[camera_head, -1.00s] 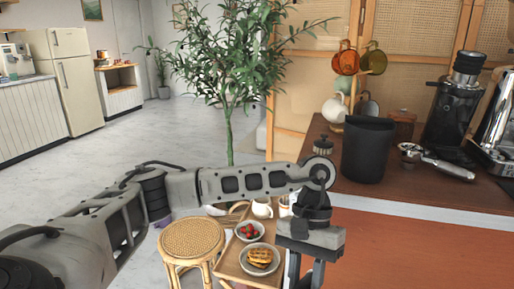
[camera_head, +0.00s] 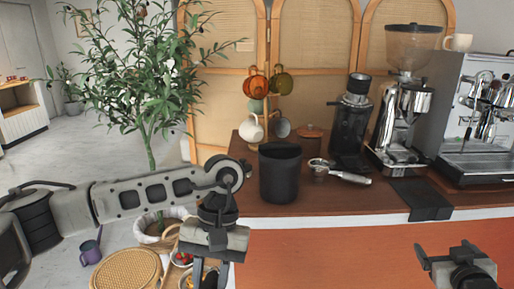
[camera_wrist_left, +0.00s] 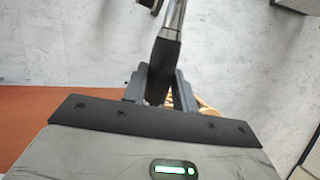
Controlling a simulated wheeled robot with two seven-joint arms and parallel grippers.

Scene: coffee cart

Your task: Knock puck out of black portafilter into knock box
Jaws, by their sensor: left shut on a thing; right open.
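The knock box, a black open-topped bin (camera_head: 280,175), stands on the wooden counter in the middle of the head view. My left gripper (camera_head: 208,275) hangs in front of and left of it, below counter height. In the left wrist view my left gripper (camera_wrist_left: 160,88) is shut on the black handle of the black portafilter (camera_wrist_left: 163,62). Its metal neck runs up out of the picture, and most of its head is cut off. The puck is not visible. My right gripper (camera_head: 460,268) is at the bottom right, open, its fingertips not clearly shown.
Another portafilter with a grey handle (camera_head: 345,175) lies right of the bin. Grinders (camera_head: 402,125), an espresso machine (camera_head: 478,125) and a black mat (camera_head: 420,198) are further right. Cups hang on a stand (camera_head: 268,85) behind. A rattan stool (camera_head: 127,270) stands low at left.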

